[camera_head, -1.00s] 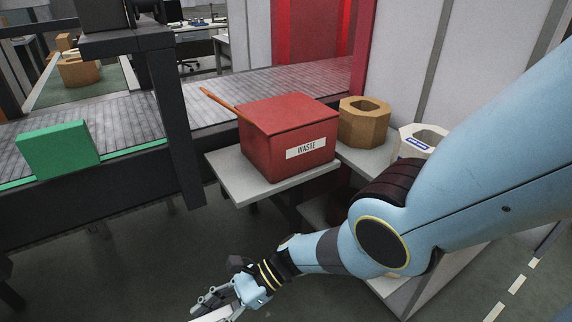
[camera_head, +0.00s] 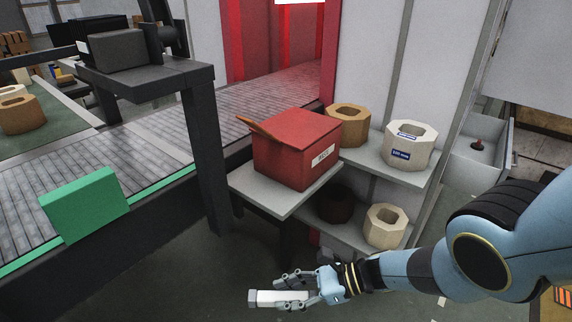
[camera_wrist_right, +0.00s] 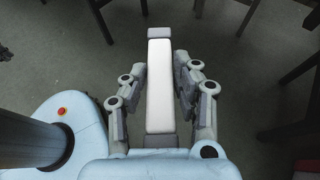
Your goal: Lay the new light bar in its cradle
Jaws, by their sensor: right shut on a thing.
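The light bar (camera_head: 276,298) is a short white bar with grey end caps. My right gripper (camera_head: 296,290) is shut on it and holds it above the dark floor, low in the head view. In the right wrist view the bar (camera_wrist_right: 160,85) runs straight out between the two fingers of the gripper (camera_wrist_right: 161,95), its far grey cap pointing away. The cradle cannot be made out with certainty in either view. My left gripper is in neither view.
A red waste box (camera_head: 297,149) stands on a grey shelf (camera_head: 262,192). Octagonal rings, one brown (camera_head: 348,125) and one white (camera_head: 408,146), sit on the shelf to its right. A roller conveyor (camera_head: 150,160) with a green block (camera_head: 85,204) runs at left. Floor below is clear.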

